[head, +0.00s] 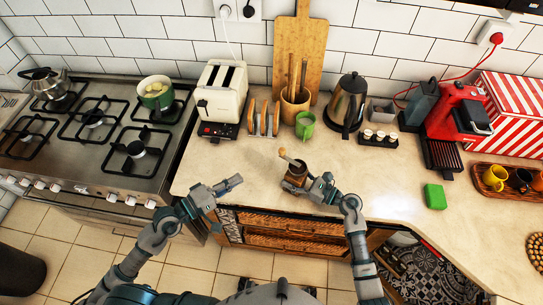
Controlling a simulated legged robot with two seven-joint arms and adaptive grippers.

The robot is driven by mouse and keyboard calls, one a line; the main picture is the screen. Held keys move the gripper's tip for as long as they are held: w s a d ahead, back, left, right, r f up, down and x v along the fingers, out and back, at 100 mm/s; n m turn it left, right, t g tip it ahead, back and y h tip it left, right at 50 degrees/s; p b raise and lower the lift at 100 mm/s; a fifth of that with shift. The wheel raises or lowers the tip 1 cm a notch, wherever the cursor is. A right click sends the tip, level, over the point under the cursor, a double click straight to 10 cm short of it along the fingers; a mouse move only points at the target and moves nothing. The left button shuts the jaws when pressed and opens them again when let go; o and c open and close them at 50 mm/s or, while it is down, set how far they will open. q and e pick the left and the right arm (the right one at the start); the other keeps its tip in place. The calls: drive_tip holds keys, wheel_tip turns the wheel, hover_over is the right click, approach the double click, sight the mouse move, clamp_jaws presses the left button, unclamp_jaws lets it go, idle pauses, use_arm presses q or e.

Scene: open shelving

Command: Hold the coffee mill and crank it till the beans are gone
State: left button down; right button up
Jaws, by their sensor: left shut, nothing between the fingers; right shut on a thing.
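The coffee mill (294,176) is a small brown mill on the counter near its front edge. Its crank arm rises toward the upper left and ends in a pale knob (283,152). My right gripper (312,184) is shut on the mill's body from the right and hides part of it. My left gripper (232,183) is shut and empty, over the counter to the left of the mill and apart from it. The beans cannot be made out at this size.
A green mug (305,125) and a utensil pot (295,104) stand behind the mill. A toast rack (263,119) and a toaster (221,92) are at back left. A green sponge (435,196) lies at right. The counter (232,158) around the mill is mostly clear.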

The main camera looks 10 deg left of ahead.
use_arm(q)
drive_tip(key=x, duration=1.3)
drive_tip(key=shift+w, duration=0.35)
drive_tip(key=shift+d, duration=0.1)
drive_tip(key=w, duration=0.3)
drive_tip(key=shift+d, duration=0.25)
drive_tip(key=shift+s, duration=0.1)
drive_tip(key=s+a, duration=0.5)
drive_tip(key=a, duration=0.7)
drive_tip(key=shift+s+a, duration=0.4)
drive_tip(key=c, duration=1.9)
unclamp_jaws()
drive_tip(key=shift+r, duration=0.1)
